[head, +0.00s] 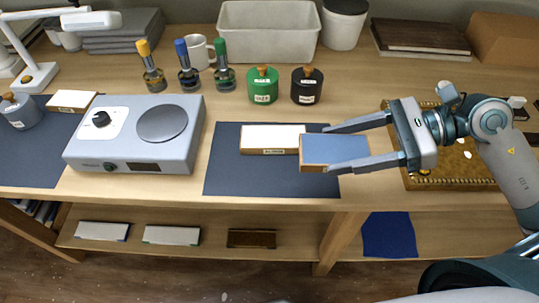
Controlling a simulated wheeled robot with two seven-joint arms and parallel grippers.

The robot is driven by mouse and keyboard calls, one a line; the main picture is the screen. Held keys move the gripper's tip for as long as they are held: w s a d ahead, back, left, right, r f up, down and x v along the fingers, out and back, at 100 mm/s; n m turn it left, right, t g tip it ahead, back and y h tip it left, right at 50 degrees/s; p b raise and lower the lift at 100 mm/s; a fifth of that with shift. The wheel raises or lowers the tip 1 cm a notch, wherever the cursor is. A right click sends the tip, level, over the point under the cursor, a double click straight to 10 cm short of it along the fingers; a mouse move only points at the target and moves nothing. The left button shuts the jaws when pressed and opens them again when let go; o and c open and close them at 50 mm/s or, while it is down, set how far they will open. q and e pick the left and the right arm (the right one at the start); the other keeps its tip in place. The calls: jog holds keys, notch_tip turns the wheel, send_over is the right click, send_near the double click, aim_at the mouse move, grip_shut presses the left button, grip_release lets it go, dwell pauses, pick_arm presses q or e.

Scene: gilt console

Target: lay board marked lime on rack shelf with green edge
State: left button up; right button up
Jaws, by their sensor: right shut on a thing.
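My right gripper (318,149) is shut on a blue-topped board (334,149) with a wooden edge, one finger along each side, over the right part of the dark mat (226,182). No label on this board can be read. A white-topped board (272,134) with a small label on its front edge lies on the mat, just left of the held board; its label is too small to read. On the lower shelf (216,247) lies a white slab with a green edge (171,235), with a blue-edged one (102,231) to its left. My left gripper is not in view.
A grey hotplate (135,137) stands left of the mat. Green (263,88) and black (307,87) jars stand behind it, near several bottles. A gilt tray (453,160) lies under my right arm. A brown block (251,238) and blue cloth (389,235) are below the tabletop.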

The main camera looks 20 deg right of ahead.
jog(key=shift+w+a, duration=0.1)
jog(key=shift+w+a+f+p, duration=0.25)
jog(key=shift+a+f+p, duration=0.05)
jog(key=shift+a, duration=0.25)
jog(key=p, duration=0.3)
send_over(277, 178)
notch_tip(277, 178, down, 6)
jog(key=shift+f, duration=0.15)
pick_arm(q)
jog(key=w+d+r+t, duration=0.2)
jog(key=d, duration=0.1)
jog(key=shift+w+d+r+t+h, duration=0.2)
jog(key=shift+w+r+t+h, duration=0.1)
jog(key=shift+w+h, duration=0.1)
pick_arm(e)
jog(key=shift+f, duration=0.1)
jog(key=shift+f+p, duration=0.35)
jog(key=shift+f, duration=1.6)
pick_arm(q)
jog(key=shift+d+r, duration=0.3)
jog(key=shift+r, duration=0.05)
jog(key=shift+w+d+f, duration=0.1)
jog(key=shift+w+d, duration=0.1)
pick_arm(e)
jog(key=shift+f, duration=0.15)
